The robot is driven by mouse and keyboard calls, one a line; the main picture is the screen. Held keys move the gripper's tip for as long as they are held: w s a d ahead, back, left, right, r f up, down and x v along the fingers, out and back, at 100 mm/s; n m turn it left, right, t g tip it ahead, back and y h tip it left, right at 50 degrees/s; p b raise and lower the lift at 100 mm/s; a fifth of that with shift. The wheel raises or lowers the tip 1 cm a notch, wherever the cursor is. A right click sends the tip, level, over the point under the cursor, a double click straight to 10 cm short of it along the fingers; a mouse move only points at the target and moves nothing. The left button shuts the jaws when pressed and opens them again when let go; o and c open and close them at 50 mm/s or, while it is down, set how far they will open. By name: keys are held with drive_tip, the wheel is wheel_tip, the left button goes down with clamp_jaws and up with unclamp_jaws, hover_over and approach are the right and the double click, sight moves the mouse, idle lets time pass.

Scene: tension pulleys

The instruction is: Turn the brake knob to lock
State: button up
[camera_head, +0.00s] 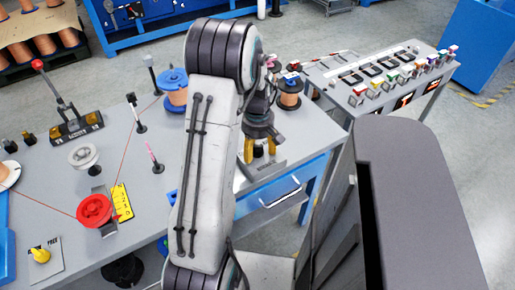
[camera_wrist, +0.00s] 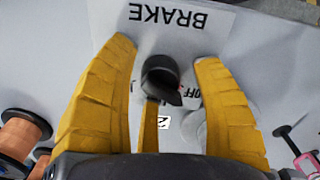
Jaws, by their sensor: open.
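The brake knob (camera_wrist: 160,76) is black and stands on a pale plate with the word BRAKE (camera_wrist: 168,16), upside down in the wrist view. A narrow yellow strip (camera_wrist: 149,125) shows just below the knob. My gripper (camera_wrist: 160,52) has its two yellow fingers spread, one on each side of the knob, with a gap on both sides. Part of the word OFF (camera_wrist: 193,92) shows beside the right finger; other markings are partly hidden. In the head view my gripper (camera_head: 260,150) points down over the table's right part, and the knob is mostly hidden there.
On the grey table are a red wheel (camera_head: 94,210), a blue-topped copper spool (camera_head: 173,88), another copper spool (camera_head: 290,95) and a yellow knob (camera_head: 40,254). A red line runs between posts. A panel with several coloured switches (camera_head: 400,75) stands at the right.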

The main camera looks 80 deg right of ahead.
drive_tip(key=shift+o, duration=0.2)
clamp_jaws()
idle(0.4)
drive_tip(key=shift+m, duration=0.3)
drive_tip(key=m+b, duration=0.1)
drive_tip(key=m, duration=0.4)
drive_tip(key=shift+m, duration=0.4)
drive_tip(key=c, duration=1.2)
unclamp_jaws()
drive_tip(key=m, duration=0.5)
drive_tip(key=shift+a+f, duration=0.1)
drive_tip(key=shift+c, duration=0.2)
drive_tip(key=m+b, duration=0.1)
drive_tip(key=m, duration=0.5)
drive_tip(key=shift+m, duration=0.3)
drive_tip(key=m, duration=0.6)
